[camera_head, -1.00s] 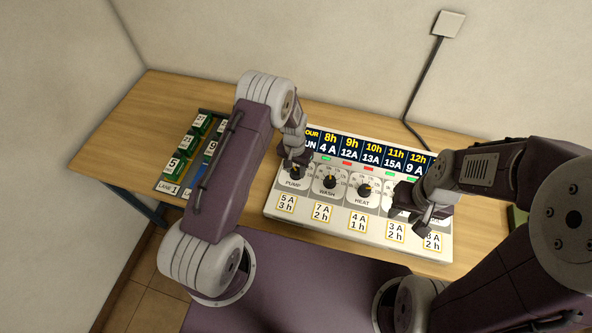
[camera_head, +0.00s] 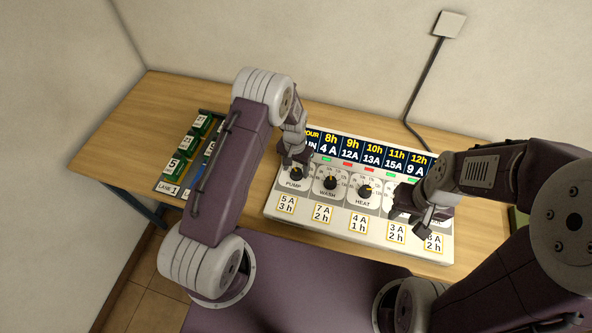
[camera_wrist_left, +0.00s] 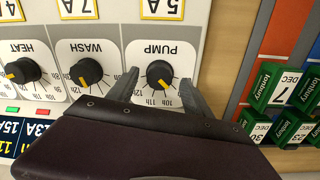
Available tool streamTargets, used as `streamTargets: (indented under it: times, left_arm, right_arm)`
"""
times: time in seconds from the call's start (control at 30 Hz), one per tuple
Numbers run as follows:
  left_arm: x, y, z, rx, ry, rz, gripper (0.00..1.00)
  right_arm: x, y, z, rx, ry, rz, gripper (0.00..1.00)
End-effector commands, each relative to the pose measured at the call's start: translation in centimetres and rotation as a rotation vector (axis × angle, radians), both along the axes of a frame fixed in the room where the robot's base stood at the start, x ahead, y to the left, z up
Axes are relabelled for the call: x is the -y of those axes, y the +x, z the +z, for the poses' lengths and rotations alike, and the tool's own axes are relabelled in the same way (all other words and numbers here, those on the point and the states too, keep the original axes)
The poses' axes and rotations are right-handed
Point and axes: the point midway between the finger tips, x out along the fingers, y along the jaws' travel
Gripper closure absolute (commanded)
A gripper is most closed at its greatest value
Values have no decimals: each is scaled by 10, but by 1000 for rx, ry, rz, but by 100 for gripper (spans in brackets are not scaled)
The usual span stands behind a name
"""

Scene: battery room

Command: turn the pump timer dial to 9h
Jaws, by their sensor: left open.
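The pump dial (camera_head: 296,174) is a black knob with a yellow pointer mark, at the left end of the white panel (camera_head: 340,228). In the left wrist view the pump dial (camera_wrist_left: 160,73) appears upside down, its yellow mark toward the 10h label as far as I can read. My left gripper (camera_head: 294,162) is over the dial. Its open fingers (camera_wrist_left: 157,84) stand on either side of the knob, with a gap visible between them and it. The 9h label is hidden. My right gripper (camera_head: 428,216) hangs over the panel's right part; its jaw opening is unclear.
The wash dial (camera_head: 330,183) and heat dial (camera_head: 364,190) sit to the right of the pump dial. A display strip with hours and amps (camera_head: 374,150) runs behind them. A tray with green date cards (camera_head: 176,165) lies left on the wooden table (camera_head: 130,142).

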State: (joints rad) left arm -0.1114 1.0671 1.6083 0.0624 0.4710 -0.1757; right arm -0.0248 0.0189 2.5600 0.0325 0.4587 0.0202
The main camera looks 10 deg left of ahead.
Motion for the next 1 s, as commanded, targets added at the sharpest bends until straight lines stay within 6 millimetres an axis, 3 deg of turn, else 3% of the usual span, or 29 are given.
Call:
streamTargets:
  times: [0.2, 0.4, 1.0]
  left_arm:
    - [-1, 1, 43, 7, -1, 0, 41]
    - [-2, 0, 72, 3, -1, 0, 41]
    - [-4, 0, 72, 3, 0, 3, 41]
  right_arm:
    - [0, 0, -19, 0, 0, 0, 64]
    - [0, 0, -24, 0, 0, 0, 64]
    - [0, 0, -29, 0, 0, 0, 64]
